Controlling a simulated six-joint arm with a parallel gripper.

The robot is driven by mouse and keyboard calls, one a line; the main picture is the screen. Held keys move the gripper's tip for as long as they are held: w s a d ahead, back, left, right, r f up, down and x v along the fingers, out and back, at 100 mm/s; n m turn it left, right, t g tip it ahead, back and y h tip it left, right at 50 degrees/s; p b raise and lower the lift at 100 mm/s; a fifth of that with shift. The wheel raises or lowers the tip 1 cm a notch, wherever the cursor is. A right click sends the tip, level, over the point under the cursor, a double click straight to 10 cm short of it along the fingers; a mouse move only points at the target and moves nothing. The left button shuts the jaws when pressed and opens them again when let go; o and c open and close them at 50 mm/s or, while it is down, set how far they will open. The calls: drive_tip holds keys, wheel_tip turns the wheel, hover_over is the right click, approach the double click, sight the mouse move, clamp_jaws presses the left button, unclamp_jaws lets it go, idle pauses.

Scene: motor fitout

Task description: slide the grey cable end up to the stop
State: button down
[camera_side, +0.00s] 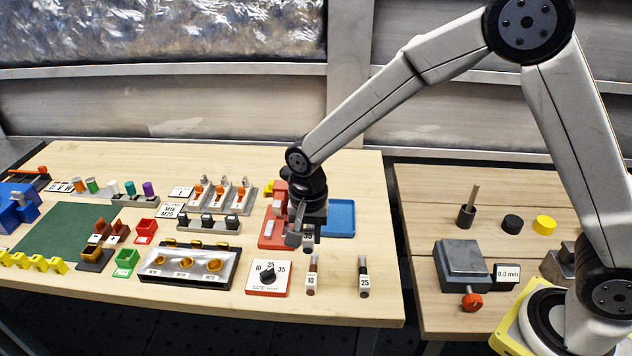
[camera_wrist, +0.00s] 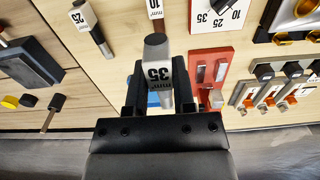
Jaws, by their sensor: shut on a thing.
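My gripper (camera_side: 298,232) is shut on the grey cable end, a grey-tipped piece with a white label marked 35. It shows between the two black fingers (camera_wrist: 157,90) in the wrist view, where the grey cable end (camera_wrist: 156,48) points toward the top of the picture. I cannot make out the stop.
A blue tray (camera_side: 341,233) lies right of my gripper. A black-framed holder (camera_side: 188,264) lies left. A grey block (camera_side: 462,262) sits on the right-hand table.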

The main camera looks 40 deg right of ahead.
approach(276, 244)
drive_tip(key=s+a, duration=0.3)
drive_tip(key=shift+s+a+r, duration=0.25)
drive_tip(key=shift+a, duration=0.05)
drive_tip(key=shift+f, duration=0.3)
drive_tip(key=shift+f, duration=2.05)
drive_tip(key=shift+w+d+f, duration=0.1)
drive_tip(key=shift+f, duration=0.75)
drive_tip(key=shift+w+d+f, duration=0.25)
drive_tip(key=shift+w+d, duration=0.1)
drive_tip(key=shift+f, duration=0.2)
drive_tip(key=shift+w+d, duration=1.3)
idle(1.8)
